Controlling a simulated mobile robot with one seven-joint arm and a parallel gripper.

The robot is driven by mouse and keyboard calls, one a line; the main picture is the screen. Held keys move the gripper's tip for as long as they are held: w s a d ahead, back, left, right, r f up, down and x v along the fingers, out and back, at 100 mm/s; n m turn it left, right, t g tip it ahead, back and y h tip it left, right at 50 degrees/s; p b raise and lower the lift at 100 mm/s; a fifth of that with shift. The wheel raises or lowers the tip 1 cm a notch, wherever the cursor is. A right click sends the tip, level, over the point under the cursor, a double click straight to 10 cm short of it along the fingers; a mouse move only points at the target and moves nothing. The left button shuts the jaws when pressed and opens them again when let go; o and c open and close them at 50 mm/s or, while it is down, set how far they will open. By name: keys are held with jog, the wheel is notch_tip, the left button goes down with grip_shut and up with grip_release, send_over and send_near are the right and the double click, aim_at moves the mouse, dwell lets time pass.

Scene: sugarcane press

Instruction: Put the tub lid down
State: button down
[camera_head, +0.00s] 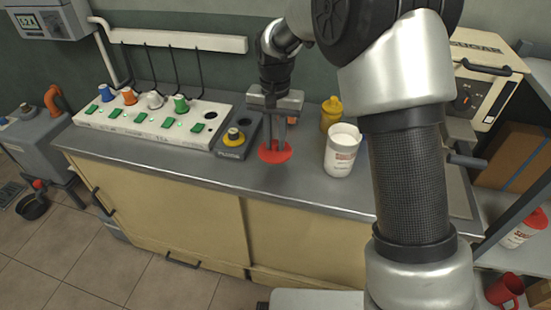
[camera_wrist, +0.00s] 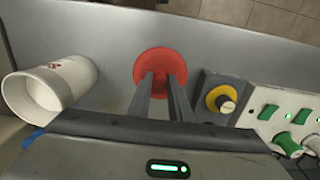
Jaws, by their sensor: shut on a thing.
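The tub lid is a red disc (camera_head: 268,157), and it also shows in the wrist view (camera_wrist: 160,58). My gripper (camera_head: 275,144) is shut on the lid from above, and its two fingers reach down to the lid's middle in the wrist view (camera_wrist: 162,78). The lid is level, at or just above the grey counter (camera_head: 225,178); I cannot tell whether it touches. A white tub (camera_head: 340,156) stands open and upright to the right of the lid, apart from it. It is at the left in the wrist view (camera_wrist: 52,90).
A grey box with a yellow-ringed knob (camera_head: 232,139) sits just left of the lid. Beyond it is a white strip of sockets (camera_head: 150,122) with coloured plugs. A yellow bottle (camera_head: 331,113) stands behind the tub. The counter's front strip is clear.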

aim_at(275, 154)
jog(key=shift+f+b, duration=0.45)
jog(key=shift+f, duration=2.3)
jog(key=shift+f, duration=0.2)
jog(key=c, duration=1.6)
grip_release()
notch_tip(275, 154, up, 12)
jog(key=shift+r+p, duration=0.25)
jog(key=shift+p, duration=0.85)
